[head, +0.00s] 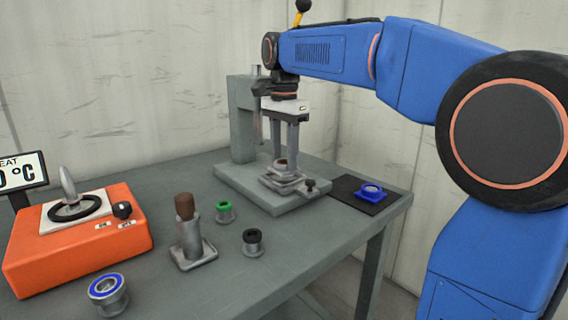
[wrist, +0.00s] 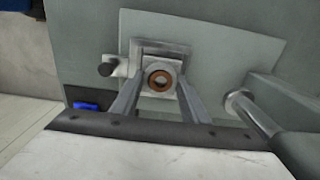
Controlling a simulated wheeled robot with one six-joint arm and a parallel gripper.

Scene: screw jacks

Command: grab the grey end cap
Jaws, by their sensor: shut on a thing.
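A small grey round part with a copper-brown ring on top, which looks like the grey end cap (wrist: 160,80), sits in a square metal fixture on the press base. In the head view its brown top (head: 282,162) shows between my fingers. My gripper (head: 286,156) points straight down over the fixture. In the wrist view the two fingers of my gripper (wrist: 161,84) reach down on either side of the part and are shut on it. The part appears upright and still in the fixture; its lower side is hidden.
The press column (head: 241,120) rises close behind my gripper. A dark knob (head: 311,185) juts from the fixture. A blue part (head: 371,190) lies on a black mat (head: 350,198) at right. An orange heater (head: 80,245) and several small parts occupy the left and front.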

